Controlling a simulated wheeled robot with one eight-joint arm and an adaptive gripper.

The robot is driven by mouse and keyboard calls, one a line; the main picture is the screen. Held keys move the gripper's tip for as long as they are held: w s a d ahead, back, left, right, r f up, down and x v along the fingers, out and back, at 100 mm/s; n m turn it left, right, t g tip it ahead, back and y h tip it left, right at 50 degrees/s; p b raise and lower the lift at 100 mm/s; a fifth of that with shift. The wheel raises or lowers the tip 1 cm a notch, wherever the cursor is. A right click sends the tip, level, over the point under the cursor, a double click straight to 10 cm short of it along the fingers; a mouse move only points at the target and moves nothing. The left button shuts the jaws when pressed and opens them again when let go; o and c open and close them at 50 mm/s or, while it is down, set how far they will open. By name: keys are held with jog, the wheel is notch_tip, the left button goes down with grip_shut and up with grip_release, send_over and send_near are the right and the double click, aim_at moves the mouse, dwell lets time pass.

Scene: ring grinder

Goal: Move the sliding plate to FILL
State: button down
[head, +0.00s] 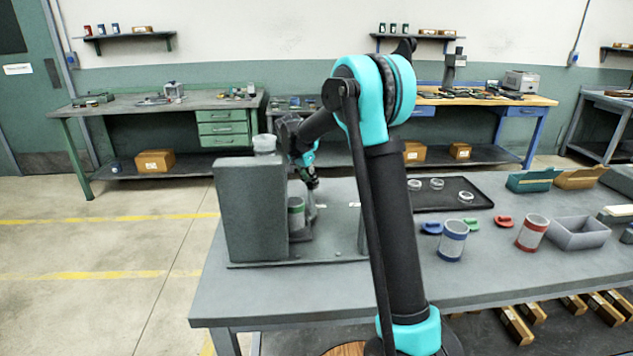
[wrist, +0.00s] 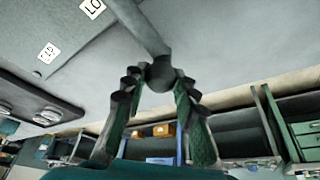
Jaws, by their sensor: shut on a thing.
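My gripper (head: 312,183) is just right of the grinder in the head view, partly hidden by my arm. In the wrist view my gripper (wrist: 160,75) has its fingers shut on a dark round knob (wrist: 160,74) at the end of a grey rod (wrist: 138,25). Two white labels (wrist: 47,53) are on the grey surface at upper left; one is cut off, the other hard to read. I cannot clearly make out the sliding plate.
To the right on the near table (head: 330,295) are a black tray (head: 440,194) with clear rings, a blue-banded container (head: 452,240), a red-banded container (head: 532,233), small coloured lids and a grey bin (head: 578,233). Workbenches stand along the back wall.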

jog(key=c, duration=1.2)
grip_release()
jog(key=shift+o, duration=0.2)
jog(key=v, duration=0.7)
jog(key=shift+r, duration=0.25)
jog(key=shift+a, duration=0.1)
